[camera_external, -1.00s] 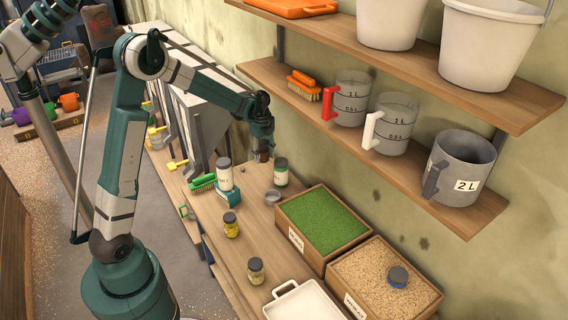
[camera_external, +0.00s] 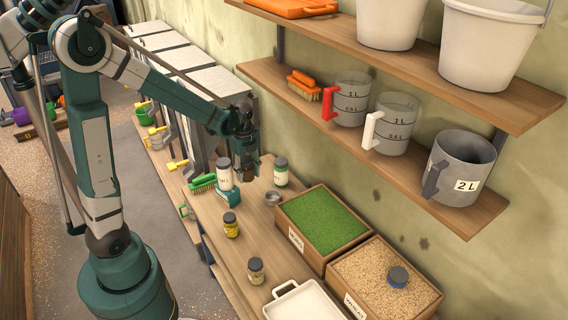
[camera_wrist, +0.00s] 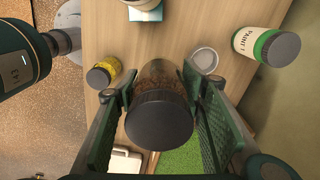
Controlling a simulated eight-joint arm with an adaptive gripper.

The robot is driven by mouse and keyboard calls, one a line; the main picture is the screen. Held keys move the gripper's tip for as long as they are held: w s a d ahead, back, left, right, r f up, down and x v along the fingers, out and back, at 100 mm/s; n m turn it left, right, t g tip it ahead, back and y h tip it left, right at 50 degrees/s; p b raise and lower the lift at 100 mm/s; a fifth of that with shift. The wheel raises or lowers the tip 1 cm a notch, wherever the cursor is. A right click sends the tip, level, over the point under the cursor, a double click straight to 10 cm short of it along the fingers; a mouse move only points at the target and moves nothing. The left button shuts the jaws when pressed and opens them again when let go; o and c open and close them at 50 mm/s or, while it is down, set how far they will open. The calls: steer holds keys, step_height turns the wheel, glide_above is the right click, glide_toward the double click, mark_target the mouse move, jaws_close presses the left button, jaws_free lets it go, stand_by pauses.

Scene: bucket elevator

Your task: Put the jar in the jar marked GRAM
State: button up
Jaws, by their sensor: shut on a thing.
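My gripper (camera_external: 245,162) is shut on a jar with a dark lid and brown contents. In the wrist view the held jar (camera_wrist: 160,110) sits between the fingers (camera_wrist: 160,100), lid toward the camera. In the external view it is mostly hidden by the gripper, above the bench's far end. A white jar with a dark lid (camera_external: 224,174) stands on a teal block (camera_external: 228,195), just left of the gripper. A white-and-green jar (camera_external: 281,173) stands to the right; its label seems to read PAINT. I cannot read GRAM on any jar.
A green-filled box (camera_external: 330,262), a grain box (camera_external: 333,279) and a white tray (camera_external: 284,292) stand nearby. Shelves (camera_external: 475,228) overhang at the right.

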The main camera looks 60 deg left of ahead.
steer(key=r+p, duration=0.1)
steer(key=p, duration=0.1)
glide_above(229, 216)
steer(key=shift+r, duration=0.1)
stand_by(0.4)
steer(key=shift+f+b, duration=0.35)
steer(key=shift+f, duration=2.55)
steer(key=shift+f, duration=0.15)
steer(key=shift+f+b, duration=0.3)
steer(key=shift+f, duration=1.65)
steer(key=shift+f, duration=0.15)
steer(key=o, duration=1.2)
steer(key=shift+r, duration=0.25)
